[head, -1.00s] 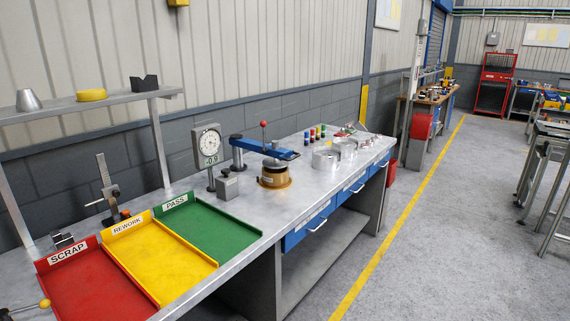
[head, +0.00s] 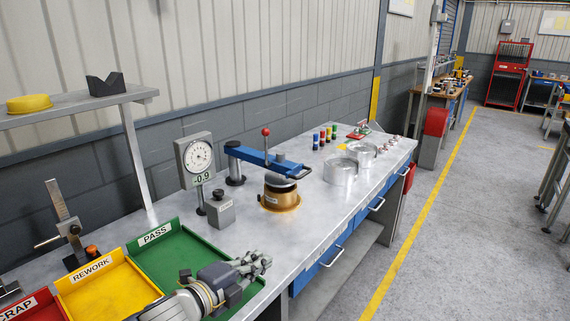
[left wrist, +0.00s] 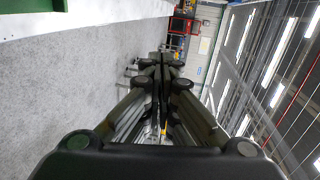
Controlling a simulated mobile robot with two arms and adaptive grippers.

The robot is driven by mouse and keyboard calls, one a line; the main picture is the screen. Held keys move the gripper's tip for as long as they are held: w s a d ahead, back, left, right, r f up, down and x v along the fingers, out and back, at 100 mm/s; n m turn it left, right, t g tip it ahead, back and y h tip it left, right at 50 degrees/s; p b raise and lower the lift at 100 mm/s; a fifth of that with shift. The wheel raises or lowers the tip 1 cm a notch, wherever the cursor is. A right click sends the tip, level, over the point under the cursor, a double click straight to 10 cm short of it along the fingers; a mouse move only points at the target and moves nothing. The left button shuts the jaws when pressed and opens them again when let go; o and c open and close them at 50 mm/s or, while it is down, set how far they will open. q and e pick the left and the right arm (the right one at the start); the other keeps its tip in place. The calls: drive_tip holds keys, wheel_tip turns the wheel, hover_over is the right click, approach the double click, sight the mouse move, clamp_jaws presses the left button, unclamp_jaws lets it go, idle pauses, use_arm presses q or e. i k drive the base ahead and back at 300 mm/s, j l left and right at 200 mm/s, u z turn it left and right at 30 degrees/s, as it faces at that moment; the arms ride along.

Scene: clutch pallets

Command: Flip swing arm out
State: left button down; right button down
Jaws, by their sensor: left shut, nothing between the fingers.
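The blue swing arm (head: 262,158) reaches from its post (head: 235,170) at the back to the right, over the round brass-coloured fixture (head: 280,195). A red-knobbed lever (head: 266,140) stands up by the arm, and a dark loop handle is at its right end. My left gripper (head: 258,262) is shut and empty above the front edge of the green PASS tray (head: 165,252), well in front of and apart from the swing arm. In the left wrist view its closed fingers (left wrist: 160,75) point away over the floor. My right gripper is not in view.
A dial gauge (head: 198,158) and a small grey block (head: 219,210) stand left of the fixture. Metal rings (head: 341,172) and several coloured pieces lie to its right and behind. Yellow (head: 105,290) and red trays are at the left. Bench top in front of the fixture is clear.

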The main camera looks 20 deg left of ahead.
sight(290, 169)
drive_tip(key=i+j, duration=0.3)
drive_tip(key=i, duration=0.15)
drive_tip(key=i+j, duration=0.25)
drive_tip(key=i, duration=0.25)
